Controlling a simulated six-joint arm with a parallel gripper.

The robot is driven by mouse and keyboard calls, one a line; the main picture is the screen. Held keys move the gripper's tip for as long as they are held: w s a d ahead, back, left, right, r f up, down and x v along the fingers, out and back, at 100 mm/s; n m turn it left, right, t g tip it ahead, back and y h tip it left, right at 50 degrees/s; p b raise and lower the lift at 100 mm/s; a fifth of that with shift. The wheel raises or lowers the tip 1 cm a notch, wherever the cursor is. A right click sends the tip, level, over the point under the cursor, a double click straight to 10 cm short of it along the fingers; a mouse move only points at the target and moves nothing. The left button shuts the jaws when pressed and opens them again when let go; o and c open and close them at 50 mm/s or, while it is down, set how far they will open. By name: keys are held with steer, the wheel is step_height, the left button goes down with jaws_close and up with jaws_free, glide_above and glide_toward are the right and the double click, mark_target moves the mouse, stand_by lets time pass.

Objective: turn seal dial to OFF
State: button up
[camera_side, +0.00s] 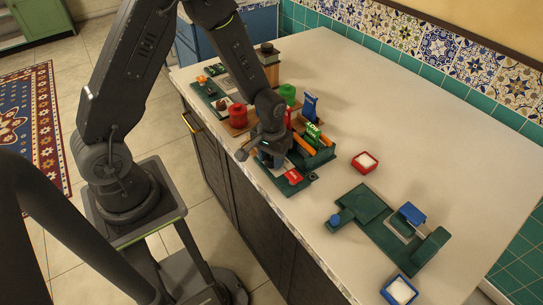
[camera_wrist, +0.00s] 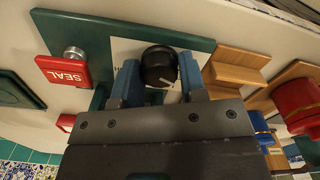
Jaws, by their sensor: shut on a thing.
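The seal dial (camera_wrist: 160,60) is a round black knob on a white panel (camera_wrist: 121,48) of a dark green plate (camera_wrist: 75,25). A pale pointer mark shows on its face, towards the lower right in the wrist view. My gripper (camera_wrist: 161,78) has its two blue fingers on either side of the knob, shut on it. Any OFF lettering on the panel is hidden or too small to read. A red SEAL sign (camera_wrist: 62,72) stands left of the dial. In the side view my gripper (camera_side: 274,160) is down at the green unit by the red sign (camera_side: 292,177), and it hides the dial.
Red (camera_side: 237,115) and green (camera_side: 288,94) canisters stand behind my gripper. A wooden block (camera_wrist: 238,67) is close to the right finger. A red tray (camera_side: 365,162), a second green unit (camera_side: 400,225) and a blue tray (camera_side: 399,291) lie right. The far right counter is clear.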

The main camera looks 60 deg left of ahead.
stand_by(0.4)
steer(key=o, duration=0.9)
steer(key=shift+r, duration=6.95)
step_height(320, 180, up, 9)
steer(key=m+t, duration=0.2)
glide_above(271, 158)
steer(key=s+d, duration=0.2)
steer(key=s, duration=0.3)
steer(key=s+r+t, duration=0.1)
steer(key=s, duration=0.2)
steer(key=s+r+m+t, duration=0.1)
steer(key=s+r, duration=0.1)
steer(key=s, duration=0.1)
steer(key=s+d+r+m+t, duration=0.1)
steer(key=s+r, duration=0.1)
steer(key=s, duration=0.1)
steer(key=shift+s+d+r+t, duration=0.1)
steer(key=shift+s+r+t, duration=0.15)
steer(key=shift+s+t, duration=0.1)
